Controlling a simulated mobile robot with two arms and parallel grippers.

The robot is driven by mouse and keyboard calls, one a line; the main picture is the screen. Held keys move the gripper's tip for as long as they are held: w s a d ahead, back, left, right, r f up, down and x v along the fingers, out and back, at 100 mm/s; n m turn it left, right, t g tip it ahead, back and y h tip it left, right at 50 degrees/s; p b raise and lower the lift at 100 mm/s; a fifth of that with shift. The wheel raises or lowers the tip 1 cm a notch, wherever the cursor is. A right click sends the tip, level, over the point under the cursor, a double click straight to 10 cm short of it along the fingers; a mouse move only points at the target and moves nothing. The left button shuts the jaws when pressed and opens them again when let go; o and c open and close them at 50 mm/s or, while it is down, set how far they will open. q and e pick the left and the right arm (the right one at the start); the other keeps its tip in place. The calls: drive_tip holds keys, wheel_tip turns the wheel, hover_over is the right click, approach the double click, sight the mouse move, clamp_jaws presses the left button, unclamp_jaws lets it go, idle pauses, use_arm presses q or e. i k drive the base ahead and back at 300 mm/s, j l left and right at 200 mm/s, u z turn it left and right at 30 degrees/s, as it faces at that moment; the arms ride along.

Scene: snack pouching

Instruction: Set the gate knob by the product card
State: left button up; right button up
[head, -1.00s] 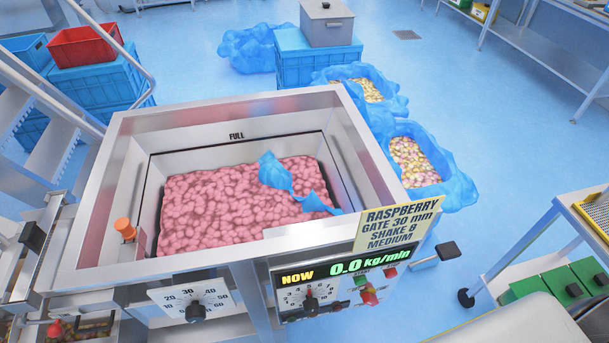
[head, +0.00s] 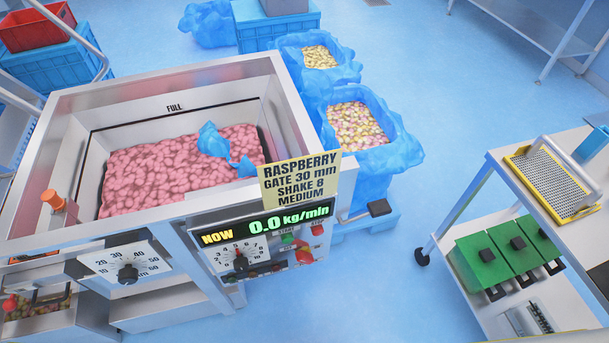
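The gate knob (head: 128,273) is black and sits on a white dial marked in mm, from about 10 to 60, on the hopper's front at lower left. Its pointer setting is too small to read surely. The yellow product card (head: 299,181) stands at the hopper's front right corner and reads RASPBERRY, GATE 30 mm, SHAKE 8, MEDIUM. A second black knob (head: 240,262) sits on a numbered dial under the display (head: 265,226), which reads NOW 0.0 kg/min. Neither of my grippers shows in the head view.
The steel hopper (head: 283,109) holds pink pieces and a torn blue scrap (head: 214,143). Blue-lined crates of sweets (head: 392,152) stand behind it. A steel cart (head: 480,195) at right carries green boxes (head: 482,262) and a yellow-framed grater-like tray (head: 553,187). Blue floor between is clear.

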sight(128, 275)
drive_tip(key=k+j, duration=0.15)
drive_tip(key=j, duration=0.15)
drive_tip(key=k+j+u, duration=0.1)
drive_tip(key=j, duration=0.25)
drive_tip(key=k+j+u, duration=0.1)
drive_tip(key=j, duration=0.25)
drive_tip(key=k+j, duration=0.2)
drive_tip(key=j+u, duration=0.05)
drive_tip(key=j, duration=0.05)
